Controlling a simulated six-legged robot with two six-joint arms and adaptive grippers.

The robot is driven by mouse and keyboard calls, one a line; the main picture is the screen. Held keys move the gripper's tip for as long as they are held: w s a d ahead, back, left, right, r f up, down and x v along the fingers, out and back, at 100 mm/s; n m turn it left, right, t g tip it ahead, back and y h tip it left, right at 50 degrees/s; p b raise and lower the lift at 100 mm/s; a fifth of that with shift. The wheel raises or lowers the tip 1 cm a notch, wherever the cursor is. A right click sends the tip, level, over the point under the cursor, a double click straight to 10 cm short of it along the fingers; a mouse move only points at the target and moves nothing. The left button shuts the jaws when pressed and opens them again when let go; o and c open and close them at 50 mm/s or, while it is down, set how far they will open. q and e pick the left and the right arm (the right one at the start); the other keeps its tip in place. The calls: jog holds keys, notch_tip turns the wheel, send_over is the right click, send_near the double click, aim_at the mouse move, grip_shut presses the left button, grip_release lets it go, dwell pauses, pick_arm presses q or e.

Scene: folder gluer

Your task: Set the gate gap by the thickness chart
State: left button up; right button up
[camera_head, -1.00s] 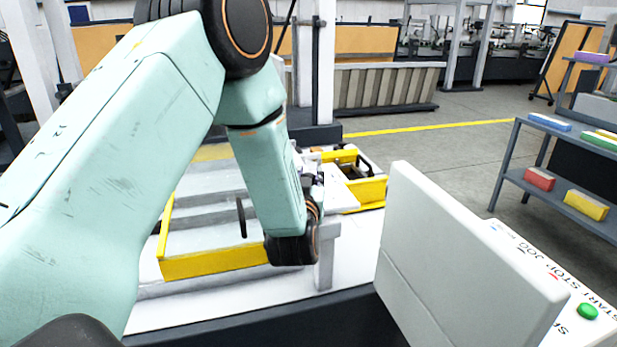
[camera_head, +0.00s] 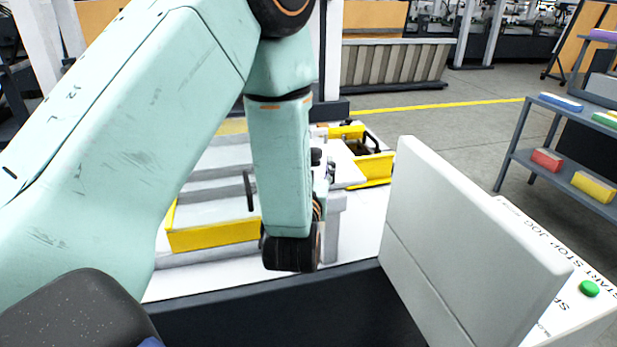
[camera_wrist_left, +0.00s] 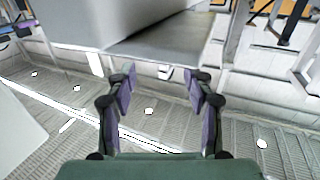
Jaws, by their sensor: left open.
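The folder gluer (camera_head: 215,212) has a pale bed with yellow side plates and stands behind my left arm in the head view. A grey upright (camera_head: 334,228) stands at its near right corner, just right of my left wrist. I cannot tell which part is the gate, and its gap is hidden or too small to see. No thickness chart is readable. My left gripper (camera_wrist_left: 163,76) is open and empty in the left wrist view, its purple-padded fingers apart over a ribbed grey surface. In the head view its fingers are mostly hidden behind the wrist. My right gripper is out of view.
A large pale panel (camera_head: 470,245) stands at the near right, beside a control top with a green button (camera_head: 589,289). A grey shelf (camera_head: 563,168) with red and yellow boxes stands farther right.

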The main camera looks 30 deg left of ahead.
pick_arm(q)
jog(key=shift+v, duration=2.7)
